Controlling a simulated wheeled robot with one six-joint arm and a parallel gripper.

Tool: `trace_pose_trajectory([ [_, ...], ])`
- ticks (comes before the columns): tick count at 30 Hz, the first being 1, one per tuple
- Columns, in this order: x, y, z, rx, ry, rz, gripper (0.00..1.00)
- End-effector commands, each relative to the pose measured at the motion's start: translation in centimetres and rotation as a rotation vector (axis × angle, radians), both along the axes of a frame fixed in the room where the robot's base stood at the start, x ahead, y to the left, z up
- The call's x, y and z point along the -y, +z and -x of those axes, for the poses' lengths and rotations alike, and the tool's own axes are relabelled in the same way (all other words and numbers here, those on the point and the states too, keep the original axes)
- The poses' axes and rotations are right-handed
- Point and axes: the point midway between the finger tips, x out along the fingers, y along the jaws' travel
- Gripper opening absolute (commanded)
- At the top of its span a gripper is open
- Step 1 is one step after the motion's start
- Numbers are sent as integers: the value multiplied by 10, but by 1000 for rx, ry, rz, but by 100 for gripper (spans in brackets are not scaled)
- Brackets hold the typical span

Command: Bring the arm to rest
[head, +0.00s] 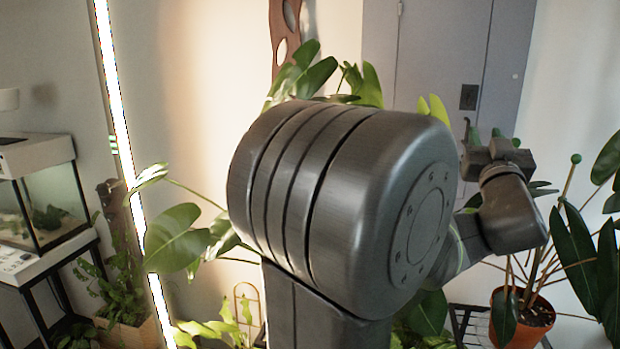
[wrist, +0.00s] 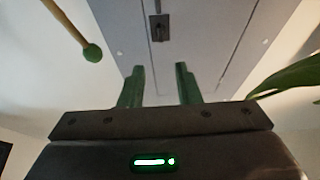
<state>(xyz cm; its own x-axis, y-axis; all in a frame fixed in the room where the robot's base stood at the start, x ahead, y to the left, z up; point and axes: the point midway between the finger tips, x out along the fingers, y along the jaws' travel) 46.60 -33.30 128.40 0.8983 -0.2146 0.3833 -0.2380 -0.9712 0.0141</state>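My gripper (head: 484,134) is raised at the right in the head view, at the end of my dark grey arm, in front of a grey door. In the wrist view, the two green fingers of my gripper (wrist: 160,68) stand apart with nothing between them, so it is open and empty. A large joint of my arm fills the middle of the head view and hides much behind it. A green light glows on the gripper body in the wrist view.
A potted plant (head: 522,320) with a green-tipped stake (head: 576,159) stands right of the arm; the stake tip (wrist: 92,53) shows close in the wrist view. A leaf (wrist: 290,78) reaches in from the right. A glass tank (head: 50,205) stands left. The grey door (head: 425,60) is behind.

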Motion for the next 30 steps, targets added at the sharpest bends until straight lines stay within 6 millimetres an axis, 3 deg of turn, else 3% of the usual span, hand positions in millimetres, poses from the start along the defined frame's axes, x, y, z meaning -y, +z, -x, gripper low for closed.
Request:
trace_pose_trajectory([
  [3,5,13,-28,-1,6,2,30],
  [20,29,57,-129,1,4,2,30],
  [30,26,60,-127,70,4,-296,30],
])
